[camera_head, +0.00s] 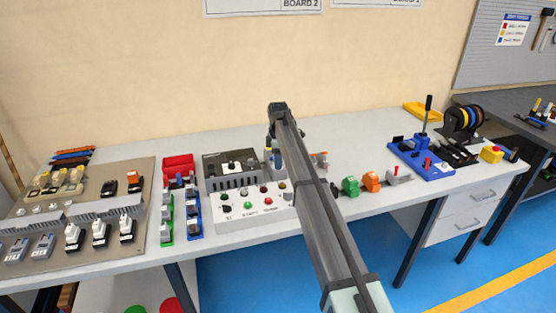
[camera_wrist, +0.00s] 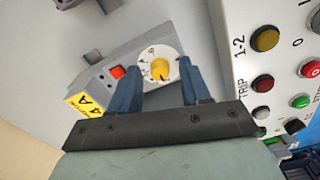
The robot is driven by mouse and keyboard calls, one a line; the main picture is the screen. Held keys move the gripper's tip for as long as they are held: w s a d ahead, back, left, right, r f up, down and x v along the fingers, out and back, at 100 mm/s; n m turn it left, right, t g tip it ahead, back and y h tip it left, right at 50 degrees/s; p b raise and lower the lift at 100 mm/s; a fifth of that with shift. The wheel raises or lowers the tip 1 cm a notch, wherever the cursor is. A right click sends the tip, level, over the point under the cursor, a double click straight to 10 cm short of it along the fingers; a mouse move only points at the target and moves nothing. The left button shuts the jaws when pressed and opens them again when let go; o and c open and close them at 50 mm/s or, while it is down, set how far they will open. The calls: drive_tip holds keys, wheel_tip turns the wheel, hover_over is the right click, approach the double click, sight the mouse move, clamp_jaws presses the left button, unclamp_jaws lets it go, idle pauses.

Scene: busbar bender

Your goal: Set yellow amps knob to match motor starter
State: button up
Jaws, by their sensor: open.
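The yellow knob (camera_wrist: 161,69) sits on a round white dial with small dark markings, on a grey device (camera_wrist: 100,80) with a red button (camera_wrist: 118,72). A yellow label (camera_wrist: 88,103) on the device reads "4 A", with smaller text above that looks like "MOTOR". The knob's exact setting is too small to read. My gripper (camera_wrist: 160,76) is open, its blue fingers on either side of the dial; I cannot tell whether they touch the knob. In the head view my gripper (camera_head: 275,152) is over the bench's middle, and my arm hides the knob.
A white control panel (camera_wrist: 240,70) with coloured buttons stands close to the right finger; it also shows in the head view (camera_head: 232,211). Green (camera_head: 351,186) and orange (camera_head: 371,181) items sit to the right. A board of electrical parts (camera_head: 125,262) lies left.

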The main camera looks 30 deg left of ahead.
drive_tip(key=shift+c, duration=0.5)
clamp_jaws()
